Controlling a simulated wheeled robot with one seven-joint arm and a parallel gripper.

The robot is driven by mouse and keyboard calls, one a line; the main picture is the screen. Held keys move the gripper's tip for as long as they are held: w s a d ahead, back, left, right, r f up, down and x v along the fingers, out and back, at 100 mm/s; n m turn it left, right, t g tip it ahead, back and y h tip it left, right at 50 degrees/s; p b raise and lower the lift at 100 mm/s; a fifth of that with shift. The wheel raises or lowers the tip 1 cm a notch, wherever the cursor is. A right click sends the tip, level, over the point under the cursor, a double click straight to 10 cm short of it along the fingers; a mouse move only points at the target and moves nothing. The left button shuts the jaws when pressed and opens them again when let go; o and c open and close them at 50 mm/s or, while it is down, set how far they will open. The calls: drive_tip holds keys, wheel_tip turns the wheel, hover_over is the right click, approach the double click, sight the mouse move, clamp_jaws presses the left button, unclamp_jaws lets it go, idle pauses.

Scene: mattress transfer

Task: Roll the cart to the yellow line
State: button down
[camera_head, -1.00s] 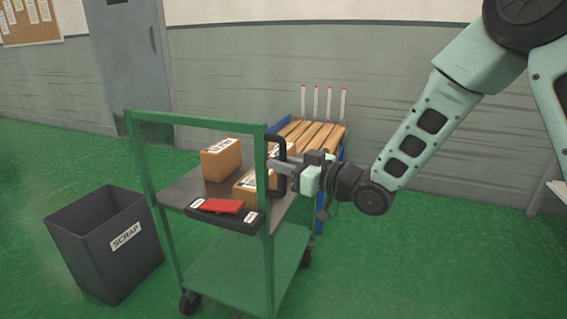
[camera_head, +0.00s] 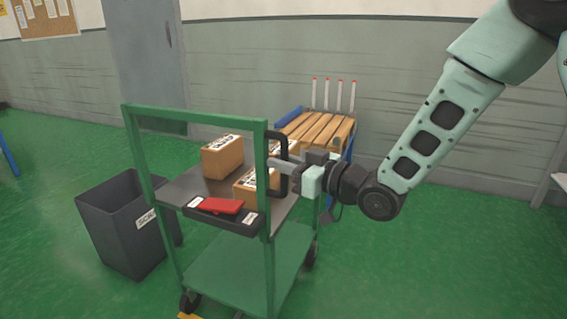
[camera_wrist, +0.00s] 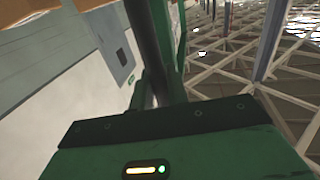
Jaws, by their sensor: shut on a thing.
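The green cart (camera_head: 145,170) stands upright in the middle of the head view, with a grey top shelf and a green lower shelf. It carries cardboard boxes (camera_head: 221,160) and a red item (camera_head: 220,206) near its front edge. My gripper (camera_head: 288,170) is shut on the black handle (camera_head: 277,136) at the cart's right post. A dark upright bar (camera_wrist: 143,35) fills the middle of the wrist view, which barely shows the fingers.
A dark scrap bin (camera_head: 110,225) stands close to the cart's left side. A wooden-slatted rack (camera_head: 322,130) with white posts stands behind the cart, near the wall. Green floor on the right is clear.

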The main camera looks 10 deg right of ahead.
drive_tip(key=shift+s+a+f, duration=0.1)
drive_tip(key=shift+s+a, duration=0.05)
drive_tip(key=shift+s, duration=0.1)
drive_tip(key=c, duration=1.4)
unclamp_jaws()
drive_tip(key=shift+s, duration=0.1)
drive_tip(key=shift+d, duration=0.3)
drive_tip(key=b+v, duration=1.4)
drive_tip(key=v, duration=0.3)
drive_tip(key=shift+b, duration=0.3)
